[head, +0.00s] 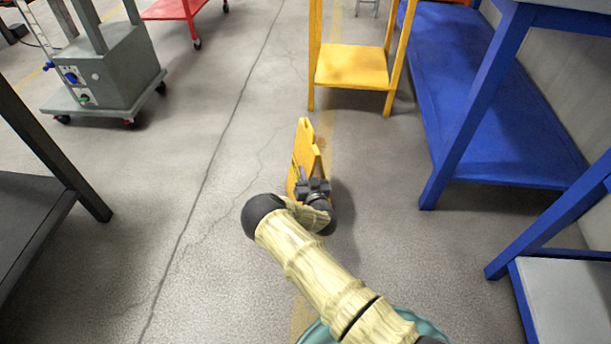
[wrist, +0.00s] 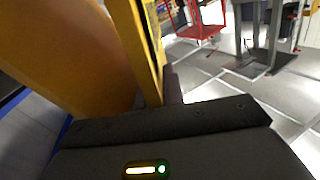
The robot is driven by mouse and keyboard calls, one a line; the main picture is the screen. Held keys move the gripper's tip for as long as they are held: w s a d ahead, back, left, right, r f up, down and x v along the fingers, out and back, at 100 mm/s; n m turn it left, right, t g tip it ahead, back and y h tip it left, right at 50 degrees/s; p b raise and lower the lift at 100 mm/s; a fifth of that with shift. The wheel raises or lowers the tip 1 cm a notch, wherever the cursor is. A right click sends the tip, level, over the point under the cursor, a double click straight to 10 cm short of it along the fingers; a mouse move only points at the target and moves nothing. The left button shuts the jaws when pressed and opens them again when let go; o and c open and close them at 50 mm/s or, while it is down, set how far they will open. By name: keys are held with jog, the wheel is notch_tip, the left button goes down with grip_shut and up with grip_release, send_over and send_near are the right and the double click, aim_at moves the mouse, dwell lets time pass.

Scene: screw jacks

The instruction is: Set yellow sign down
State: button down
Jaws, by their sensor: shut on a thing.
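The yellow sign (head: 303,152) is upright in the middle of the head view, seen nearly edge-on, just beyond the end of my arm. My gripper (head: 308,184) is shut on it at its near side. In the wrist view the yellow sign (wrist: 75,50) fills the upper left, close to the camera, with dark markings on its narrow right face. My gripper's dark body (wrist: 165,130) spans the bottom of the wrist view. The sign's lower edge is partly hidden by my gripper and arm, so I cannot tell whether it touches the floor.
Open concrete floor (head: 225,200) lies left of the sign. A yellow stand (head: 352,68) is beyond it. Blue workbenches (head: 480,110) line the right. A dark table (head: 30,215) stands at the left, and a grey wheeled machine (head: 105,70) is at the upper left.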

jog(key=shift+w, duration=0.1)
jog(key=c, duration=1.5)
grip_release()
jog(key=shift+r, duration=0.1)
jog(key=shift+s+r, duration=0.1)
jog(key=shift+s, duration=0.1)
jog(key=p+v, duration=0.7)
jog(key=v, duration=0.4)
jog(key=shift+s+d, duration=0.2)
jog(key=shift+s, duration=0.1)
